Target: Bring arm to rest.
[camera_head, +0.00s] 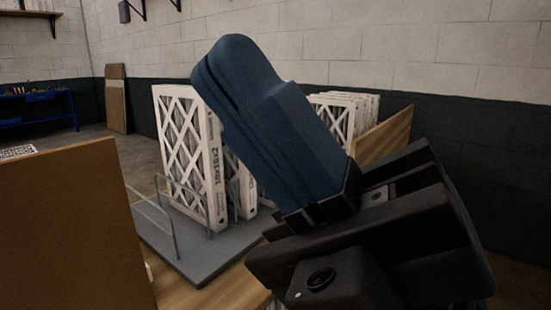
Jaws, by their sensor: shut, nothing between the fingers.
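My gripper (229,58) is large in the middle of the view, with its dark blue fingers pointing up and to the left. The fingers lie together with nothing between them. The black wrist part of my arm fills the lower right. The gripper is in front of the white boxed filters (183,150) in the picture and hides part of them. I cannot tell exactly how far it is from them.
The filters stand upright in a grey rack (212,250) on a wooden surface. More white filters (345,105) stand behind my gripper at the right. A brown panel (75,230) blocks the lower left. A blue workbench (38,105) stands far left.

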